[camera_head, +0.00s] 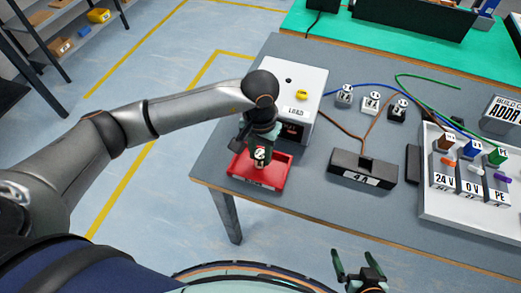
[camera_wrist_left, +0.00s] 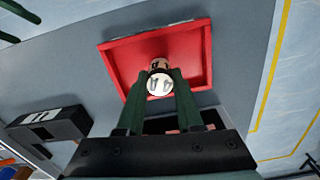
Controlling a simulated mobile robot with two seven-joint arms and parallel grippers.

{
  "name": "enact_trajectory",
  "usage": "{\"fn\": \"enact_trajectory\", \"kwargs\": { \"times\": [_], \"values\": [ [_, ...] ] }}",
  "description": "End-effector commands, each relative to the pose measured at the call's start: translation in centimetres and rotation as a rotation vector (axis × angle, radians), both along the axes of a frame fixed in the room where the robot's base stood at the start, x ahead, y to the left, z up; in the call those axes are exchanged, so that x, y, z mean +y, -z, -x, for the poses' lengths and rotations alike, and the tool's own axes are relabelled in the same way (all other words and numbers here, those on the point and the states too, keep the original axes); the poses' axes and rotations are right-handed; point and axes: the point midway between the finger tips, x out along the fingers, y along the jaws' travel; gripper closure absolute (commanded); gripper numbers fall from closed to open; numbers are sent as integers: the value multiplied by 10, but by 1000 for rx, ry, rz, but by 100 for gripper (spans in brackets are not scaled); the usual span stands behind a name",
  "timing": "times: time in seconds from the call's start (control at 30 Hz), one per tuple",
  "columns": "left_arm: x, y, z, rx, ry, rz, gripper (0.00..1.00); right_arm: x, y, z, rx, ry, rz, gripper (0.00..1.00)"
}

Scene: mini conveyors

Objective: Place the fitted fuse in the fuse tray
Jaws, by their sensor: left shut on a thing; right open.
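The fuse tray is a shallow red tray (camera_head: 280,176) near the table's front left edge. It also shows in the left wrist view (camera_wrist_left: 202,55). My left gripper (camera_head: 261,152) is over the tray, pointing down. It is shut on a small fuse (camera_head: 260,154) with a white, marked end face. In the left wrist view the fuse (camera_wrist_left: 160,84) sits between the dark green fingertips (camera_wrist_left: 159,90), in front of the tray. I cannot tell whether it touches the tray floor. My right gripper (camera_head: 358,268) is open and empty, off the table's front edge.
A white LOAD box (camera_head: 308,75) with a yellow knob stands right behind the tray. A black block marked 4 A (camera_head: 362,168) lies to the right. Further right is a white terminal panel (camera_head: 456,208). Wires run across the table behind. Bare table lies between tray and block.

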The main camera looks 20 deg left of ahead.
Motion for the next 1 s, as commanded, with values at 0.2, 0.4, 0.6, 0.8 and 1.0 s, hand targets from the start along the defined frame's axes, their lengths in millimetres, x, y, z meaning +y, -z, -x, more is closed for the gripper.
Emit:
{"fn": "enact_trajectory", "kwargs": {
  "times": [0.2, 0.4, 0.6, 0.8, 1.0],
  "values": [
    [0, 0, 0, -2, 0, 1, 100, 0, 0, 0, 0, 0, 0, 0],
    [0, 4, 0, -2, 0, 0, 64, 0, 6, 0, 0, 0, 0, 0],
    [0, 3, 0, -1, 0, 1, 41, 0, 4, 0, 0, 0, 0, 0],
    [0, 3, 0, -1, 0, 1, 35, 0, 4, 0, 0, 0, 0, 0],
    [0, -1, 0, 0, -1, 1, 35, 0, -1, 0, 0, 0, 0, 0]
  ]
}}
